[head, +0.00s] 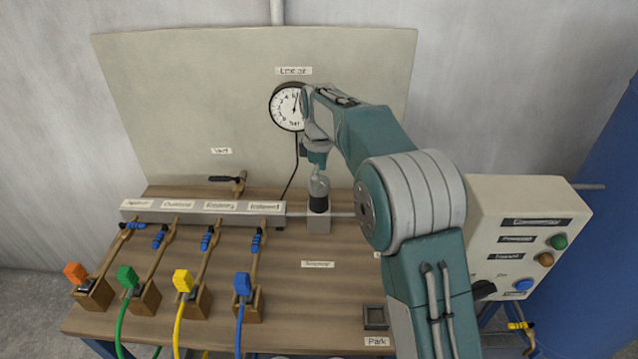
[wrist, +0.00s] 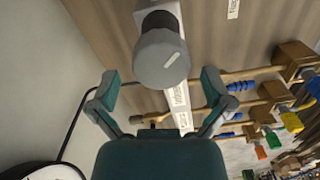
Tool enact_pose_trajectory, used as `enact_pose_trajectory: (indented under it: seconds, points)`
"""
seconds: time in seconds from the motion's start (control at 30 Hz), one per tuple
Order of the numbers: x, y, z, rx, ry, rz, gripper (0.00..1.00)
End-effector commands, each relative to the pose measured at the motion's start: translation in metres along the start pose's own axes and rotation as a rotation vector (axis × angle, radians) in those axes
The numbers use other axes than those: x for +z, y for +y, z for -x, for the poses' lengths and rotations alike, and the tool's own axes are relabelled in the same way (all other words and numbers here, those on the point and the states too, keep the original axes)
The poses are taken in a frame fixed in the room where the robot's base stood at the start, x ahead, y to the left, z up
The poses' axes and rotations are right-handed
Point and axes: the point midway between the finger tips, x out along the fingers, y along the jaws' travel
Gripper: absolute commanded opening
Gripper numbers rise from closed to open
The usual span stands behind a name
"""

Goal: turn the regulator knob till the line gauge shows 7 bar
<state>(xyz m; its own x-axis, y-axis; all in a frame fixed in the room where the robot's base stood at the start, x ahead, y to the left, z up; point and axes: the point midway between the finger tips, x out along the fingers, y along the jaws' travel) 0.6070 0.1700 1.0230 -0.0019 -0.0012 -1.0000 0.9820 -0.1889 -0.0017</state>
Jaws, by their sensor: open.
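The regulator knob (head: 319,186) is a grey rounded cap on a dark collar and a grey block, standing upright on the bench. In the wrist view the knob (wrist: 162,58) shows its round top with a pale mark. My gripper (head: 317,160) hangs just above it, pointing down. In the wrist view my gripper (wrist: 158,80) is open, one finger on each side of the knob, with gaps visible; no contact shows. The line gauge (head: 286,108) is a white dial on the back panel, its needle pointing nearly straight up. My arm covers its right edge, and I cannot read the exact value.
A grey manifold (head: 200,212) with several labelled valves runs left of the knob. Coloured plugs with hoses, such as the blue one (head: 243,285), stand at the front left. A control box (head: 525,235) stands at the right. A small park tray (head: 375,317) sits at the front edge.

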Motion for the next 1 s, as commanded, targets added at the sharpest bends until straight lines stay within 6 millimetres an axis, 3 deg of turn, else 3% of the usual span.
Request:
enact_pose_trajectory:
  seconds: [0.2, 0.47, 0.57, 0.63, 0.67, 1.0]
  points:
    - [0.000, 0.000, -0.019, 0.000, 0.000, 0.000, 1.00]
    - [0.000, 0.000, -0.021, 0.001, 0.000, 0.000, 1.00]
    - [0.000, 0.000, -0.021, 0.001, 0.000, 0.000, 0.64]
    - [0.000, 0.000, -0.021, 0.001, 0.000, 0.000, 0.33]
    - [0.000, 0.000, -0.021, 0.001, 0.000, 0.000, 0.27]
    - [0.000, 0.001, -0.022, 0.001, 0.000, -0.021, 0.27]
